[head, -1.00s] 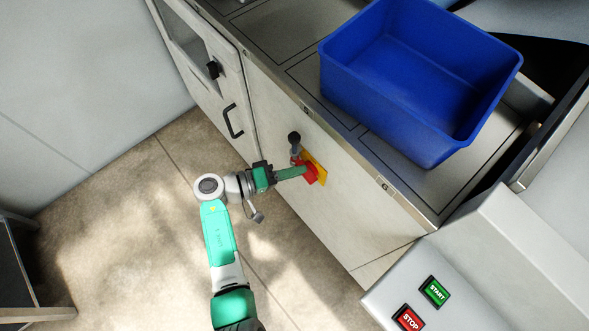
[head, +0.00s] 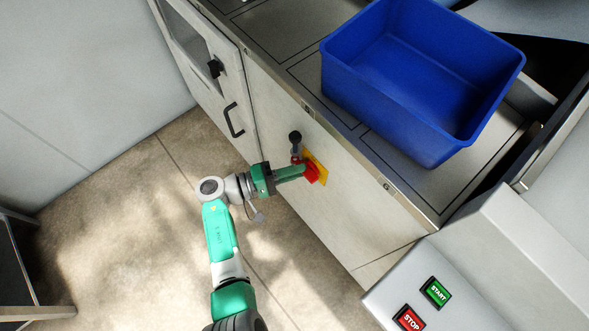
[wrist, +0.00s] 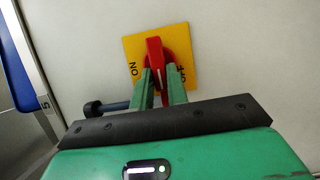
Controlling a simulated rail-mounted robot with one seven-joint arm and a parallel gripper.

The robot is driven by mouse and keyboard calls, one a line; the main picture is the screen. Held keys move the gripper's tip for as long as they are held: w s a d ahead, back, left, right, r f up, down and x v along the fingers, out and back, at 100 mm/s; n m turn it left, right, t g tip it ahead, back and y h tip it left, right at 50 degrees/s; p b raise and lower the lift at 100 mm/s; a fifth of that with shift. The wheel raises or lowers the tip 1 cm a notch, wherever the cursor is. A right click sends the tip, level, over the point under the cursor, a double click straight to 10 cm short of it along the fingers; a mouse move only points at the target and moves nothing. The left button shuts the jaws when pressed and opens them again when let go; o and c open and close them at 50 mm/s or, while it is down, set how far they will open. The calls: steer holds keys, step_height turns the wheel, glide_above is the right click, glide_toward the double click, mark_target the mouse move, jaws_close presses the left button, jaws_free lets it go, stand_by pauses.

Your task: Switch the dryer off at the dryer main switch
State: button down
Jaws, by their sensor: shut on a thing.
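The dryer main switch is a red rotary handle (wrist: 155,52) on a square yellow plate (wrist: 187,41). In the wrist view the plate reads ON at its left and OFF at its right, and the handle stands nearly upright between them. In the head view the red handle (head: 312,174) and yellow plate (head: 319,170) show on the pale cabinet front. My gripper (wrist: 161,76) has one green finger on each side of the handle and is shut on it; the fingers also show in the head view (head: 302,171). The fingers hide part of the handle's lower end.
A black-knobbed lever (head: 295,138) sticks out close beside the switch; it also shows in the wrist view (wrist: 93,108). A blue bin (head: 433,148) stands on the worktop above. START (head: 436,292) and STOP (head: 409,318) buttons are at lower right. Floor at left is open.

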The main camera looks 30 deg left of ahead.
steer(key=c, duration=1.4)
jaws_free()
steer(key=p+v, duration=0.1)
steer(key=v, duration=0.6)
steer(key=shift+s+a, duration=0.3)
steer(key=shift+s, duration=0.05)
